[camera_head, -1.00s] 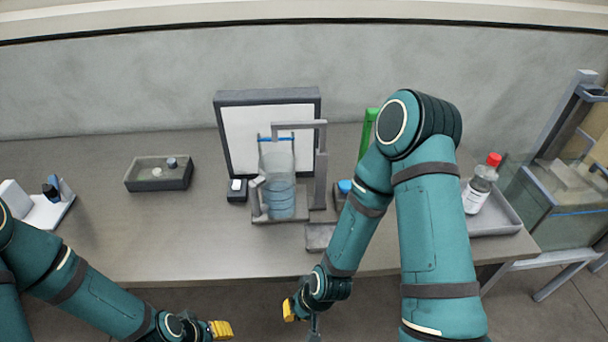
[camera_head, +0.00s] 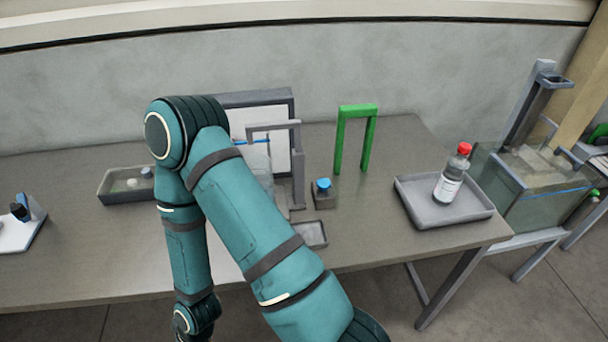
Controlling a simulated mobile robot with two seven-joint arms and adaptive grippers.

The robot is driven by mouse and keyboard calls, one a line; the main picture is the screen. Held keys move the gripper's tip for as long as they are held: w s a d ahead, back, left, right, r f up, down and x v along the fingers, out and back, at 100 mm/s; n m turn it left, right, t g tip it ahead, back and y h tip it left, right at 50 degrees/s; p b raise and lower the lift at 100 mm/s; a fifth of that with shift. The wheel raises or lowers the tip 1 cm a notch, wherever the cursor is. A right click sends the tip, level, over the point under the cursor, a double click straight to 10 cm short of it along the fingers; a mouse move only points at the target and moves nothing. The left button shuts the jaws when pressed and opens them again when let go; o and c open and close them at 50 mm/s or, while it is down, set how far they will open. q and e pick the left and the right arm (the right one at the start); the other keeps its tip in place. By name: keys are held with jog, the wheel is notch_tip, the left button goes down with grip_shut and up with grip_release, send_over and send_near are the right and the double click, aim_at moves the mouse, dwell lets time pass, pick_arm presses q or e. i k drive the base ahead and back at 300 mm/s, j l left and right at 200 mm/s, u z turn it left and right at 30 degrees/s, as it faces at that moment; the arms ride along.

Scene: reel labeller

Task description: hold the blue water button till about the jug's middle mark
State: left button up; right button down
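The blue water button (camera_head: 323,184) sits on top of a small dark box, right of the grey dispenser frame (camera_head: 298,165). Nothing touches the button. The clear jug (camera_head: 262,158) stands under the frame in front of a white panel. My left gripper is out of view.
A green arch (camera_head: 357,112) stands right of the button. A grey tray (camera_head: 447,219) with a red-capped bottle (camera_head: 453,174) is at the right of the table. A dark tray (camera_head: 115,190) lies at left. A glass tank (camera_head: 540,205) stands beyond the table's right end.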

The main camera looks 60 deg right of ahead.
aim_at(323, 184)
jog(key=k+l, duration=0.35)
jog(key=l, duration=0.15)
jog(key=k+l, duration=0.35)
jog(key=l, duration=0.2)
